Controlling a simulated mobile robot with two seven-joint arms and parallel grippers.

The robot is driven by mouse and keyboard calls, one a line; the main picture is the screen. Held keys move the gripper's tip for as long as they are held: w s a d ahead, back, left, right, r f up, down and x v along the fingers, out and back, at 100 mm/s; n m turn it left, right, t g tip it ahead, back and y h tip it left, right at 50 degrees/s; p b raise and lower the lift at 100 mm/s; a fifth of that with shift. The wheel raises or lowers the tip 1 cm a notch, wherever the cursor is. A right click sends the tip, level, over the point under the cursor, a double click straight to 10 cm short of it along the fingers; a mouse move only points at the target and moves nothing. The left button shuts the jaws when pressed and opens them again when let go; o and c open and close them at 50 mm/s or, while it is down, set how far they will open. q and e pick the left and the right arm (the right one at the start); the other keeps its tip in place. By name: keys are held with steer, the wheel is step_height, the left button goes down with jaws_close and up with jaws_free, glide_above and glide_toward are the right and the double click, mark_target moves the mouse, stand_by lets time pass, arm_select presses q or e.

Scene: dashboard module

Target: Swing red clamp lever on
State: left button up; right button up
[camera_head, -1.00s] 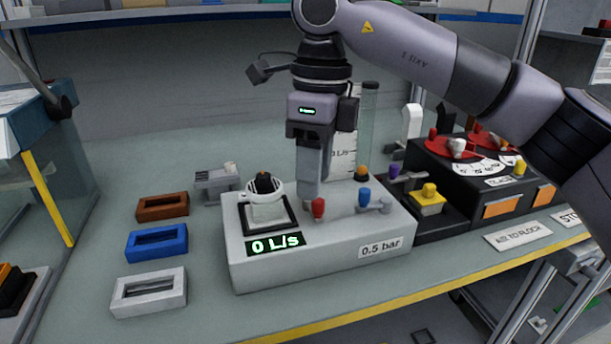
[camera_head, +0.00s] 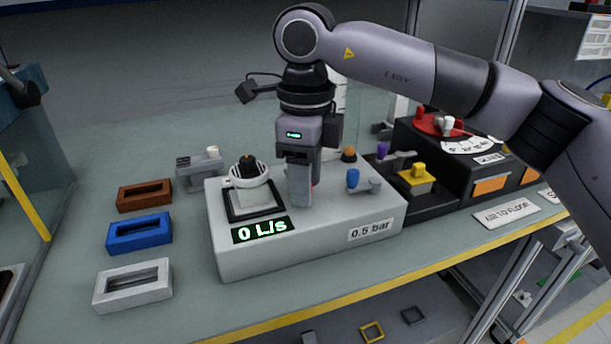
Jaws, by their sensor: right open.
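A light grey module box (camera_head: 335,240) carries a 0 L/s display (camera_head: 260,229) and a 0.5 bar label. A blue-knobbed lever (camera_head: 353,178) stands on its top right. My right gripper (camera_head: 301,200) points down over the middle of the box top, fingers low near the surface. It is open, though the gap between the fingers is hard to see from here. The red clamp lever's knob is hidden by the gripper, so I cannot tell whether the fingers are around it or touching it. My left gripper is out of view.
A white round fitting with a black top (camera_head: 247,170) stands left of my gripper. Brown (camera_head: 145,195), blue (camera_head: 140,232) and white (camera_head: 133,285) frames lie to the left. The yellow-edged table front is clear.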

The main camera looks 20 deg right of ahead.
jaws_close()
